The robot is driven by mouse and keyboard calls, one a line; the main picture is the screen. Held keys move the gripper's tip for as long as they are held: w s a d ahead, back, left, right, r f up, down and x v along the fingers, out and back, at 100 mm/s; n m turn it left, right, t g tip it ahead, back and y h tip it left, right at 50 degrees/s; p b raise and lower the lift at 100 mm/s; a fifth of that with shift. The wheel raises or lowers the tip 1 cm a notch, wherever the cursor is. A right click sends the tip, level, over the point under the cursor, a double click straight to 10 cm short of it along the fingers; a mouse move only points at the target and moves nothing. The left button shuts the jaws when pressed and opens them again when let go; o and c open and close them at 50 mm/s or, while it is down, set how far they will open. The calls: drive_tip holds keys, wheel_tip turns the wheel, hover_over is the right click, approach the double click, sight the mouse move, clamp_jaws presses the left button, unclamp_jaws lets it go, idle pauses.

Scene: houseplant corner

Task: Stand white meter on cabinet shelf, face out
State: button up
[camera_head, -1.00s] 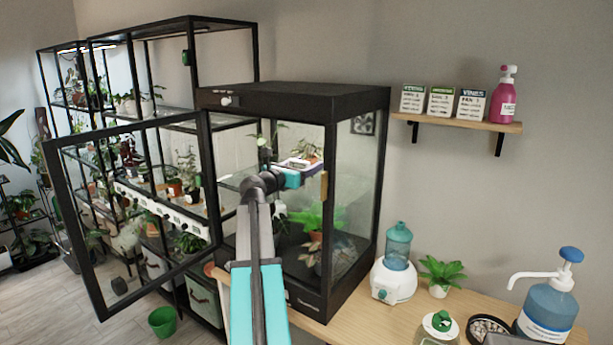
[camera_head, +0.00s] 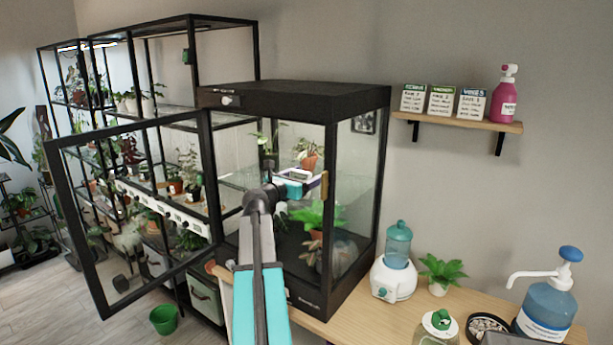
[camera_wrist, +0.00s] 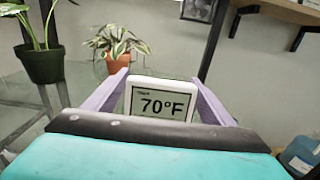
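The white meter (camera_wrist: 161,98) reads 70°F, with its face toward my wrist camera. My gripper (camera_wrist: 161,84) has its purple fingers against the meter's two sides. In the head view the meter (camera_head: 299,175) is small at the end of my gripper (camera_head: 297,182), inside the black glass cabinet (camera_head: 300,97). The glass cabinet shelf (camera_head: 236,180) is at about the meter's height. The meter looks roughly upright. Its bottom edge is hidden by my gripper, so I cannot tell whether it touches the shelf (camera_wrist: 80,92).
A potted plant (camera_wrist: 116,48) stands behind the meter and a dark pot (camera_wrist: 43,62) to its left. The cabinet door (camera_head: 140,210) is swung open to the left. A fern (camera_head: 318,216) grows below the shelf. A white humidifier (camera_head: 395,275) stands right of the cabinet.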

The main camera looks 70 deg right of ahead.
drive_tip(key=shift+r, duration=0.15)
drive_tip(key=b+v, duration=0.2)
drive_tip(key=v, duration=1)
idle(0.3)
idle(0.7)
